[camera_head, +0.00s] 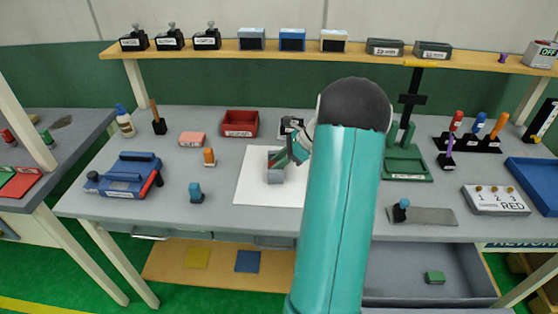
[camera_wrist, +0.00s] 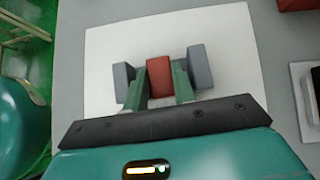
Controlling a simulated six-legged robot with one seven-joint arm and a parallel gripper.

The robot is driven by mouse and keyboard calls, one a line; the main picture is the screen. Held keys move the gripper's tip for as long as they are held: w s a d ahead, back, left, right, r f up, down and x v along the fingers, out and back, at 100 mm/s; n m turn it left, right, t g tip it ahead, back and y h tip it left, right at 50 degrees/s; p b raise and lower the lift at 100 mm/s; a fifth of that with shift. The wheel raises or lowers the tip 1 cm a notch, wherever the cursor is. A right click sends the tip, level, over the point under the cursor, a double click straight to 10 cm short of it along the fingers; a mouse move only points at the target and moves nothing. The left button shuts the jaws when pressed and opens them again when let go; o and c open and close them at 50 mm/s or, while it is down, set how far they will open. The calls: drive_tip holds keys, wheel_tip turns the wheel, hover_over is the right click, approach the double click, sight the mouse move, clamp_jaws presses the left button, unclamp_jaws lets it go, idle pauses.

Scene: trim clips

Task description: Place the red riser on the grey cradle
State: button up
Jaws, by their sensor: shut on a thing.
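The red riser (camera_wrist: 160,77) is a small block between the two green fingers of my gripper (camera_wrist: 159,88) in the wrist view. My gripper is shut on it. The grey cradle (camera_wrist: 200,67) shows as two grey upright blocks, one on each side of the riser and fingers. In the head view the grey cradle (camera_head: 274,180) stands on a white sheet (camera_head: 250,190), with my gripper (camera_head: 283,158) at it. The riser lies between the two uprights as seen from above. I cannot tell whether it touches the cradle's base.
A red bin (camera_head: 240,123) stands behind the white sheet. An orange-topped object (camera_head: 209,157) and a blue stamp-like object (camera_head: 195,192) stand to the left. A green stand (camera_head: 405,165) is to the right. My arm hides part of the table.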

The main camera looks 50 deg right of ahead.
drive_tip(key=o, duration=0.6)
drive_tip(key=shift+o, duration=0.2)
drive_tip(key=v, duration=1.2)
drive_tip(key=w+a+r+n+g+h, duration=0.1)
drive_tip(key=a+r+n, duration=0.25)
drive_tip(key=a, duration=0.45)
drive_tip(key=w+a+r+n+g+h, duration=0.15)
drive_tip(key=a+n, duration=0.25)
drive_tip(key=a, duration=0.4)
drive_tip(key=w+a+r+n+g, duration=0.1)
drive_tip(key=a+r+n, duration=0.2)
drive_tip(key=a, duration=0.4)
drive_tip(key=s+a+n+t+h, duration=0.1)
drive_tip(key=s+a+n+h, duration=0.1)
drive_tip(key=s+a+n, duration=0.4)
drive_tip(key=s+a+n+t+h, duration=0.1)
drive_tip(key=s+a+n, duration=0.5)
drive_tip(key=a+n, duration=0.4)
drive_tip(key=shift+s+a+r+n+t+h, duration=0.35)
drive_tip(key=shift+a+r, duration=0.1)
drive_tip(key=shift+a, duration=2.3)
